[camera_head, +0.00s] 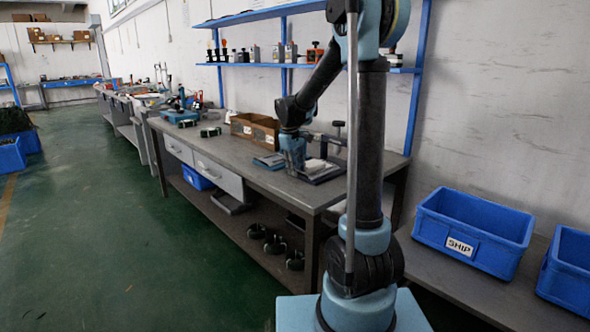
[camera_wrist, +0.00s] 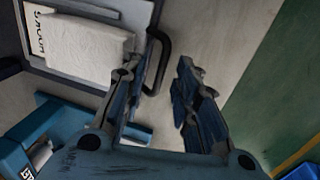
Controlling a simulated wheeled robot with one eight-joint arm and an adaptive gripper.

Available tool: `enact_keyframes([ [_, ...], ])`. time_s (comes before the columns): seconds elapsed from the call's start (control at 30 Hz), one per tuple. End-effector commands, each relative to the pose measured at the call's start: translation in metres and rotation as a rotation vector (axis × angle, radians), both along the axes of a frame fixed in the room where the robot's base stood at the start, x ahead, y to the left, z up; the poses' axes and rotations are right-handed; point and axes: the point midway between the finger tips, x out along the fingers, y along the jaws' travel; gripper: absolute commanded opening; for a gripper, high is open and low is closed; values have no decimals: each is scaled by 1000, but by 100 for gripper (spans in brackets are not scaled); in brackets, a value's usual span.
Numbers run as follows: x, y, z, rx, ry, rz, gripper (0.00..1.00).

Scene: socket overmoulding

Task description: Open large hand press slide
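The large hand press (camera_head: 322,172) stands on the bench near its right end, partly hidden by my arm. In the wrist view its slide shows as a grey-framed plate (camera_wrist: 75,75) with a white block (camera_wrist: 85,48) and a lettered label on it. A black U-shaped handle (camera_wrist: 168,40) sticks out from the slide's right edge. My gripper (camera_wrist: 174,72) is open, with the handle between its two fingers, closer to the left one. I cannot tell whether that finger touches it. In the head view my gripper (camera_head: 296,168) is low over the bench at the press.
A brown box (camera_head: 255,130) and a blue-grey flat piece (camera_head: 268,162) lie left of the press on the bench (camera_head: 245,172). Further left are small green-black parts and a blue tool. Blue bins (camera_head: 474,230) stand at the right. The green floor in front is clear.

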Motion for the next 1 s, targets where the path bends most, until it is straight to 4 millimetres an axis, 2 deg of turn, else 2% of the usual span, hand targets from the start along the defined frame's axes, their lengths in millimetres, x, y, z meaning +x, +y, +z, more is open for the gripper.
enact_keyframes([
  [0.23,0,0,2,0,0,-1,28],
  [0.37,-1,1,11,0,0,-1,28],
  [0.8,-9,11,84,0,0,0,28],
  [1.0,-11,15,107,0,1,-1,28],
])
